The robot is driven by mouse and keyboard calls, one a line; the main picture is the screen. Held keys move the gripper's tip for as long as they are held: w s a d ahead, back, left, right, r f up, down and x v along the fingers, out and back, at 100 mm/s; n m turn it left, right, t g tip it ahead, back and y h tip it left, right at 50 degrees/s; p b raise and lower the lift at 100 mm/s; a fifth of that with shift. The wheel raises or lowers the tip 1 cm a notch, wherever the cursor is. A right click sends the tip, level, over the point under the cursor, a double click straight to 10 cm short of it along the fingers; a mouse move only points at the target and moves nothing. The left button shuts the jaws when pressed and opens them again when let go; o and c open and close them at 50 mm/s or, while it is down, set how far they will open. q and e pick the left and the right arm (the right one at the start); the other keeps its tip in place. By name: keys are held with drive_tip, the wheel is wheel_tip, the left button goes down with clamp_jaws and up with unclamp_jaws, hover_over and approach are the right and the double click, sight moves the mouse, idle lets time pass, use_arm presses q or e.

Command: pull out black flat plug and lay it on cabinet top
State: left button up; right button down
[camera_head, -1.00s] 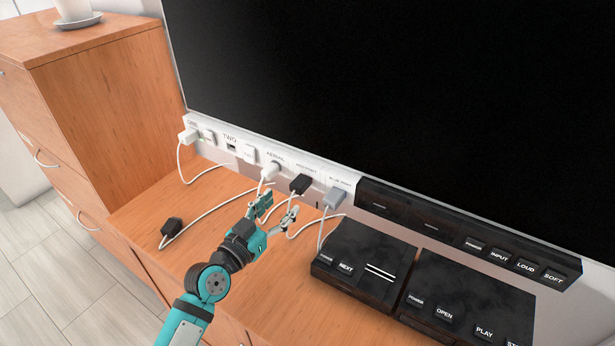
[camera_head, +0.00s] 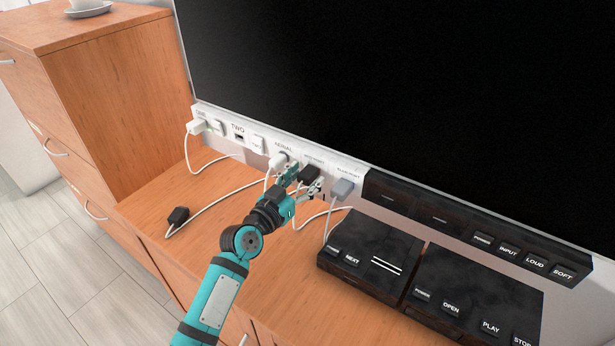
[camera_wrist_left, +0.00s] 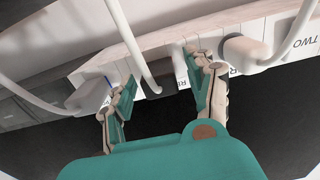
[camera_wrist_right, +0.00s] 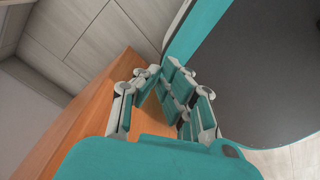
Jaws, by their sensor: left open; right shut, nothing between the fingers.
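The black flat plug (camera_head: 309,174) sits in the white socket strip (camera_head: 257,143) below the screen, its white cable hanging from it. My left gripper (camera_head: 304,180) is open, with a finger to either side of this plug. In the left wrist view the dark plug (camera_wrist_left: 160,93) shows between and just beyond the fingertips (camera_wrist_left: 163,80); I cannot tell whether they touch it. The cabinet top (camera_head: 225,207) is orange wood. My right gripper (camera_wrist_right: 153,78) is shut and empty; it shows only in its own wrist view.
A white plug (camera_head: 277,162) and a grey plug (camera_head: 342,188) flank the black one closely. Another black plug (camera_head: 178,215) lies loose on the wood at left. Two black boxes (camera_head: 370,255) (camera_head: 470,300) stand at right. The wood at front left is mostly clear.

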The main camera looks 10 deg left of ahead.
use_arm(q)
drive_tip(key=shift+w+d, duration=0.3)
drive_tip(key=shift+w, duration=0.35)
idle(0.5)
clamp_jaws()
idle(0.5)
drive_tip(key=shift+s+a, duration=0.1)
drive_tip(key=shift+s, duration=0.05)
